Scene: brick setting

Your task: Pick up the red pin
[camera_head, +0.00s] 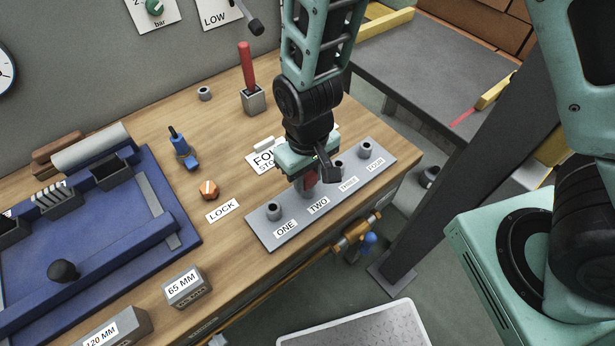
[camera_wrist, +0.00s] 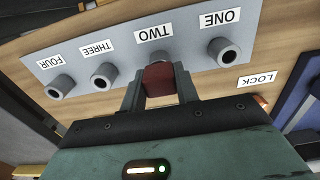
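The red pin (camera_head: 311,178) stands at the socket marked TWO on the grey strip (camera_head: 262,238). In the wrist view the red pin (camera_wrist: 159,79) shows as a red block between the two fingers, with the TWO label just behind it. My gripper (camera_head: 316,171) is over the strip, and its fingers (camera_wrist: 159,90) sit close against both sides of the pin. The pin's lower end is hidden, so I cannot tell how deep it sits in the socket.
Sockets ONE (camera_head: 273,210), THREE (camera_head: 338,167) and FOUR (camera_head: 365,149) are empty. A red handle (camera_head: 247,70) stands in a grey block behind. The bench's front edge is close.

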